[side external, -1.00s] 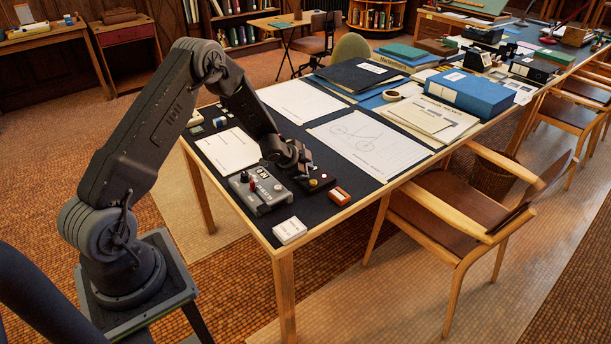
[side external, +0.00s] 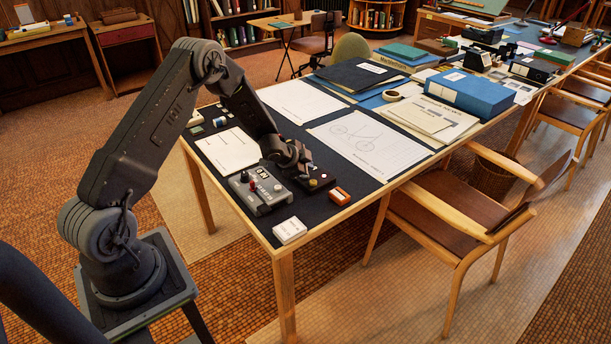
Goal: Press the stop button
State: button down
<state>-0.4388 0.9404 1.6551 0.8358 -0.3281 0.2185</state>
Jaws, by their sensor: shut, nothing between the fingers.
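My gripper (side external: 304,168) is shut and empty, pointing down over a small dark box (side external: 325,187) near the front of the drafting table. The box carries a small yellow button (side external: 313,182); my gripper covers the far left part of the box. I cannot tell whether the fingertips touch it or hover just above. A grey control box (side external: 268,198) with a red knob (side external: 253,186) and several black knobs sits just left of it. No label readable as stop shows, so I cannot tell which control is the stop button.
Paper sheets (side external: 228,150) and a bicycle drawing (side external: 368,137) lie flat. A blue box file (side external: 470,92) stands farther back.

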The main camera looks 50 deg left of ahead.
jog(key=shift+f, duration=0.15)
jog(key=shift+f, duration=0.25)
jog(key=shift+f, duration=0.4)
dwell(1.1)
jog(key=shift+r, duration=0.8)
jog(key=shift+r, duration=2.5)
